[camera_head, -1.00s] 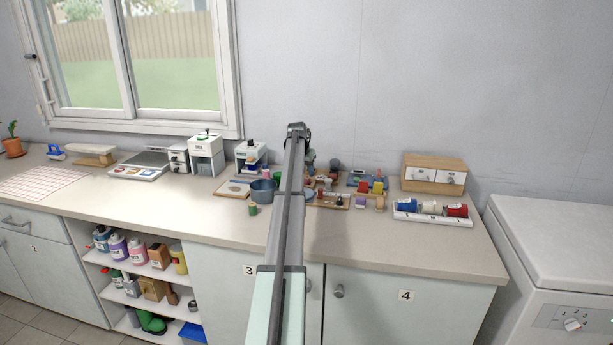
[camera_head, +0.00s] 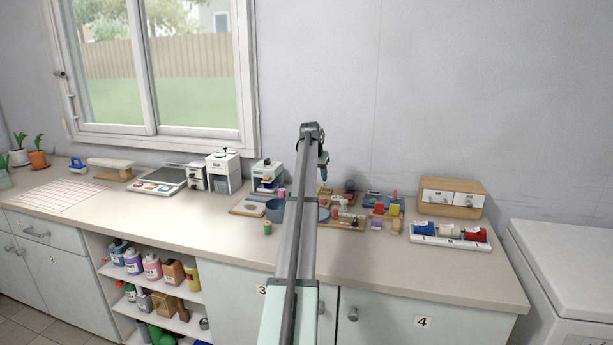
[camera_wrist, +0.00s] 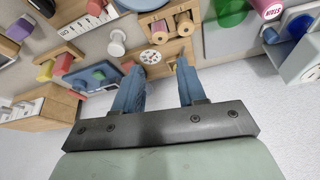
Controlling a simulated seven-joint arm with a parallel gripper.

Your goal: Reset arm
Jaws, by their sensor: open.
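My gripper (camera_head: 323,168) is raised above the back of the counter, at the end of my extended arm, and is partly hidden by the arm in the head view. In the wrist view my gripper (camera_wrist: 158,78) shows two blue fingers spread apart with nothing between them. The small items directly behind my arm are hidden in the head view.
The counter (camera_head: 180,225) holds a wooden drawer box (camera_head: 452,197), a white tray (camera_head: 450,241) of coloured rolls, a blue bowl (camera_head: 275,211) and small appliances. A window (camera_head: 150,70) is at the left. The counter's front strip is mostly clear.

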